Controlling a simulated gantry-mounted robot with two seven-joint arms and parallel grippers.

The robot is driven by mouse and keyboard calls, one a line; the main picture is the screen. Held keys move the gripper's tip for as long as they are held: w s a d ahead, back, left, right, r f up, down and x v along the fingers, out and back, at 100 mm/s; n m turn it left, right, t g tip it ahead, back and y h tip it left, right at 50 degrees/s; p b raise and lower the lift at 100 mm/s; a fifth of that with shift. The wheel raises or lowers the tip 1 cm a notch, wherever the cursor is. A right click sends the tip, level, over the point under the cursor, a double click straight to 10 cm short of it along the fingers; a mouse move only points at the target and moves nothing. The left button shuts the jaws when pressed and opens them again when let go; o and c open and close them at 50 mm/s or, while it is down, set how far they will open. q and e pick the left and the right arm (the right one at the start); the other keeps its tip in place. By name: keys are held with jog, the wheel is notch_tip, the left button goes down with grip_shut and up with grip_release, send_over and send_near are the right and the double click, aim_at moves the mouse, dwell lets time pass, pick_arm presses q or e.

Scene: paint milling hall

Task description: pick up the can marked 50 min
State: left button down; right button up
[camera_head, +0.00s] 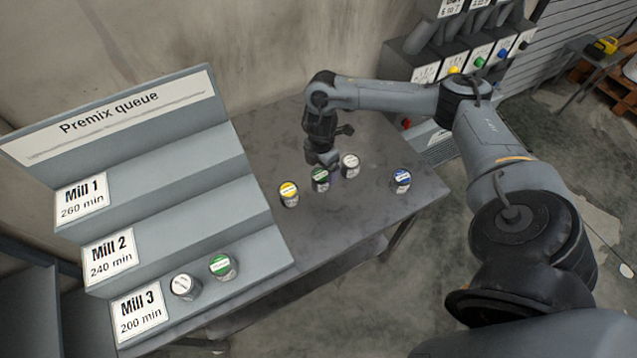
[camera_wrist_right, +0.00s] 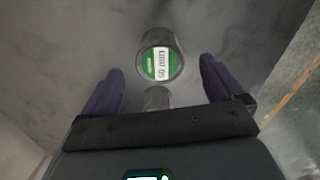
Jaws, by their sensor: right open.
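The can marked 50 min (camera_wrist_right: 160,63) has a green lid with a white label, seen upside down in the right wrist view. In the head view a green-lidded can (camera_head: 320,175) stands on the table just under my right gripper (camera_head: 322,160), which partly covers it. In the right wrist view my right gripper (camera_wrist_right: 161,80) is open, with one dark purple finger on each side of the picture and the can ahead between them, apart from both. A second grey can-like shape (camera_wrist_right: 157,97) shows behind the gripper body, mostly hidden. My left gripper is not in view.
A yellow-lidded can (camera_head: 289,190), a white-lidded can (camera_head: 350,162) and a blue-lidded can (camera_head: 401,177) stand nearby on the grey table (camera_head: 345,225). The stepped Premix queue rack (camera_head: 190,160) holds a white-lidded can (camera_head: 184,286) and a green-lidded can (camera_head: 223,266) on its Mill 3 step.

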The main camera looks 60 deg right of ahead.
aim_at(321, 175)
jog(key=shift+f, duration=3.4)
jog(key=c, duration=1.2)
jog(key=shift+c, duration=0.2)
